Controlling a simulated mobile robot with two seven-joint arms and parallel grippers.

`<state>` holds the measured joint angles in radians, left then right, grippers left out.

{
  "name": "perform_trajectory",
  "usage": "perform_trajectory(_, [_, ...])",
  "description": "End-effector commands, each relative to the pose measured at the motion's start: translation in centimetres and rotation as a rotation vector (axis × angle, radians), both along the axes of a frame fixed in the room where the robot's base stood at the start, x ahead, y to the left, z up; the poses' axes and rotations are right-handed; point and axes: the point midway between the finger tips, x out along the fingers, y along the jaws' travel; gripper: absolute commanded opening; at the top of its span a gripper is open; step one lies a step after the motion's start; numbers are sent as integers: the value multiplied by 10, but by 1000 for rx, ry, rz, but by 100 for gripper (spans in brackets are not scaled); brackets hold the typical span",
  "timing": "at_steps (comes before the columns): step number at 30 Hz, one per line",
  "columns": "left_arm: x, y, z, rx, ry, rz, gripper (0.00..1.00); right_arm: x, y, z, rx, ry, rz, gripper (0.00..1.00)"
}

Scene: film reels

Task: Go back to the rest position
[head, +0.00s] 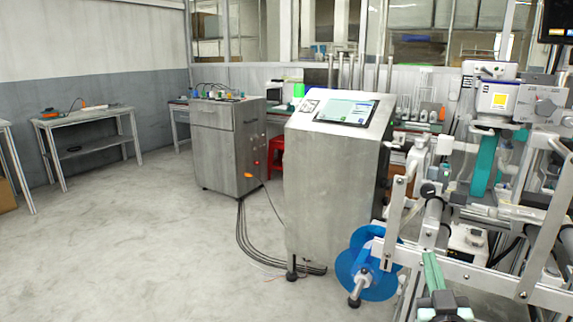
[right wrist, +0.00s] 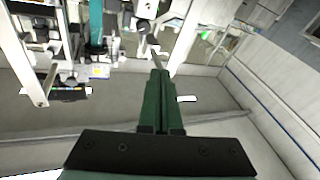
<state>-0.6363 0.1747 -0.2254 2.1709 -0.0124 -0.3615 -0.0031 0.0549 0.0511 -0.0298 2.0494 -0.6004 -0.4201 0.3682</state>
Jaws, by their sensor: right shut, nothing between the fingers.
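My right gripper (head: 430,259) shows at the bottom right of the head view, its green fingers pointing away from me. In the right wrist view its green fingers (right wrist: 159,76) are together, with nothing between them. A blue film reel (head: 365,287) sits low on the front of the machine, left of my right gripper and apart from it in the picture. My left gripper is not in view.
A grey console cabinet (head: 327,185) with a screen (head: 346,109) stands in the middle. The machine frame (head: 470,270) with rollers fills the right side, close around my right gripper in the picture. The floor (head: 130,255) at left is clear. Cables (head: 262,250) run along the floor by the cabinet.

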Motion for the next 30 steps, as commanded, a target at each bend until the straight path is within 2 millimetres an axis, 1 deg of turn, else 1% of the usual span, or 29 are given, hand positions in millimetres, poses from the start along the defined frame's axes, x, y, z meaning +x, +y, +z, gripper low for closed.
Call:
perform_trajectory(1, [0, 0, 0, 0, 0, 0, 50, -13, 13, -36, -1, 76, 47, 0])
perform_trajectory(2, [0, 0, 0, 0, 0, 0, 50, -20, 21, -54, 2, 115, 76, 0])
perform_trajectory(3, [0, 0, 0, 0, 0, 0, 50, -32, 32, -78, 8, 167, 113, 0])
perform_trajectory(5, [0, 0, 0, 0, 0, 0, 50, -52, 48, -111, 17, 243, 170, 0])
perform_trajectory(6, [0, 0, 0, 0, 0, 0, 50, -66, 58, -130, 29, 290, 206, 0])
perform_trajectory(8, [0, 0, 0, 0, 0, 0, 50, -87, 71, -157, 46, 356, 253, 0])
perform_trajectory(9, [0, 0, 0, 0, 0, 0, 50, -102, 80, -172, 58, 397, 283, 0])
perform_trajectory(11, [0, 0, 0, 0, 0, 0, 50, -123, 91, -191, 78, 451, 322, 0])
perform_trajectory(12, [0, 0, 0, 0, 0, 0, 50, -137, 99, -203, 93, 486, 348, 0])
perform_trajectory(16, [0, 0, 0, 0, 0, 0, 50, -182, 121, -233, 141, 589, 420, 0])
perform_trajectory(17, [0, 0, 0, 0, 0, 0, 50, -193, 125, -240, 154, 612, 435, 0])
perform_trajectory(18, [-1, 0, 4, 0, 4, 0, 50, -202, 129, -240, 167, 633, 448, 0])
perform_trajectory(19, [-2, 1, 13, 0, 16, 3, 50, -199, 127, -228, 165, 632, 440, 0])
perform_trajectory(26, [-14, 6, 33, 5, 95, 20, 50, -209, 121, -207, 185, 707, 415, 0])
perform_trajectory(30, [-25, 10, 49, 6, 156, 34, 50, -219, 117, -191, 200, 765, 396, 0])
